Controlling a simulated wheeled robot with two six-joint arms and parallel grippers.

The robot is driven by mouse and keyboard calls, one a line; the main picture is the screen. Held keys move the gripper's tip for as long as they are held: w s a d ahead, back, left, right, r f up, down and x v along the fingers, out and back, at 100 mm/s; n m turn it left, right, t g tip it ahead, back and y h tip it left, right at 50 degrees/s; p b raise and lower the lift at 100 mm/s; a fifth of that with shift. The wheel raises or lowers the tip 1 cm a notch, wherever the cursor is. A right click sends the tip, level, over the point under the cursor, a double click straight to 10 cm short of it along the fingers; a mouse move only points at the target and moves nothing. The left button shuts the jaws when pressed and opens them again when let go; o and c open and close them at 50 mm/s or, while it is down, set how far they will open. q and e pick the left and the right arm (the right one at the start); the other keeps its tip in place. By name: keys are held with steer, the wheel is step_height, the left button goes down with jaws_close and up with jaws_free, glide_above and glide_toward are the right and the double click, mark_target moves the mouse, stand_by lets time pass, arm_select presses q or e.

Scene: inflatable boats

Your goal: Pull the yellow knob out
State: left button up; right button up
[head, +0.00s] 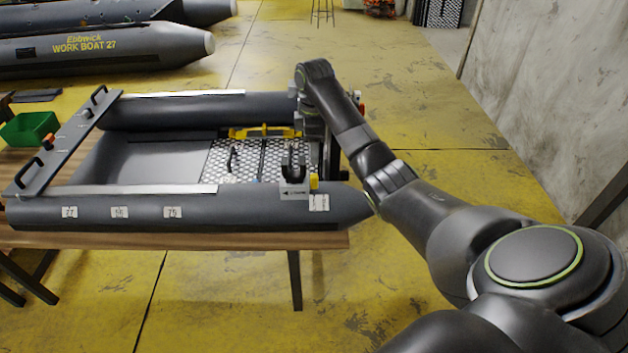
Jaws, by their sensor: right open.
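A small yellow knob (314,183) sits at the right end of the grey inflatable boat, beside a light grey labelled plate (294,192) on the near tube. A dark U-shaped part (293,165) rises behind the plate. My right arm reaches in from the right and bends down over the boat's right end. My right gripper (312,138) is open, above and behind the knob and apart from it. Its fingertips are hard to make out against the dark parts there. My left gripper is not in view.
The boat (110,215) rests on a wooden table (200,239). A long yellow item (265,132) lies across its checkered floor. A crossbar with handles (62,145) spans the left end, near a green bin (28,128). Another boat (100,48) lies behind. Open floor lies right of the table.

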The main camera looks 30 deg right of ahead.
mark_target(314, 175)
step_height(314, 175, down, 4)
steer(key=shift+r+b, duration=0.15)
steer(key=shift+b, duration=1)
step_height(314, 175, down, 4)
steer(key=shift+r, duration=0.2)
steer(key=shift+f, duration=0.55)
jaws_close()
